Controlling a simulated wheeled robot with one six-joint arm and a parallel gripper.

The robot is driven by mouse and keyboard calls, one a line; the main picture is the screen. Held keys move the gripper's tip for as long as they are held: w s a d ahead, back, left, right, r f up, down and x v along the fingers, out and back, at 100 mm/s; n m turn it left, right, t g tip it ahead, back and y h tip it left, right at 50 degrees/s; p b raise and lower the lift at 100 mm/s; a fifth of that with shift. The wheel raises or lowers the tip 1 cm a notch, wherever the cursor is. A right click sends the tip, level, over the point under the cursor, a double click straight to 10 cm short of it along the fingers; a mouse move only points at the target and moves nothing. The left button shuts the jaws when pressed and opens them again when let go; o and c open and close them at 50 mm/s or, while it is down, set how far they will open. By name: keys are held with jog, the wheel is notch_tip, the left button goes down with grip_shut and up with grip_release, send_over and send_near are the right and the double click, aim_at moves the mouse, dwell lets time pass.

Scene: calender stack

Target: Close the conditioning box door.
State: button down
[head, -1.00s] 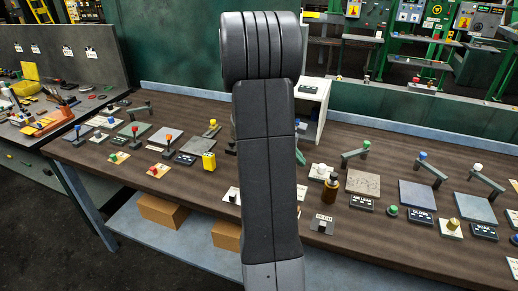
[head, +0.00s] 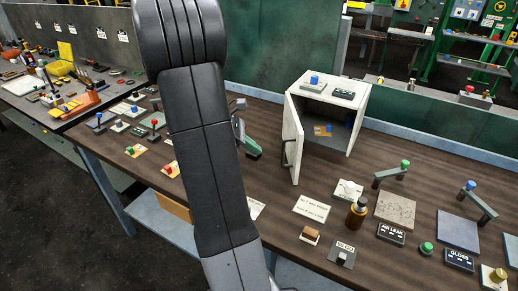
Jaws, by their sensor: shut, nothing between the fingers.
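The conditioning box (head: 361,108) is a white cabinet standing at the back of the brown bench. Its door (head: 294,140) is hinged on the left and stands open, swung out toward the front. A dark handle (head: 287,154) is on the door's outer face. The box's inside shows, with a small yellowish item (head: 323,130) in it.
A blue knob (head: 315,79) and a dark label block (head: 343,94) sit on the box's top. In front of the door lie a white card (head: 313,208) and a brown-topped block (head: 310,235). A brown bottle (head: 357,212) stands right of them. Several plates and knobs fill the bench's right.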

aim_at(296, 166)
jog(key=x, duration=0.4)
jog(key=d+r+p+x, duration=0.1)
jog(key=x, duration=0.2)
jog(key=d+r+x, duration=0.1)
jog(key=x, duration=0.3)
jog(key=shift+d+f+p, duration=0.25)
jog(key=shift+p, duration=0.15)
jog(key=shift+d, duration=0.1)
jog(key=shift+d+f+b, duration=0.1)
jog(key=shift+d+b, duration=0.3)
jog(key=shift+b, duration=0.05)
jog(key=w+d+n+t+y+b, duration=0.1)
jog(key=w+d+n+t, duration=0.2)
jog(key=d, duration=0.9)
jog(key=w+d+n+t+y+b, duration=0.1)
jog(key=w+d+n, duration=0.4)
jog(key=d, duration=0.7)
jog(key=shift+w+r+n+t+b, duration=0.35)
jog(key=shift+w+t+b, duration=0.25)
jog(key=shift+t, duration=0.6)
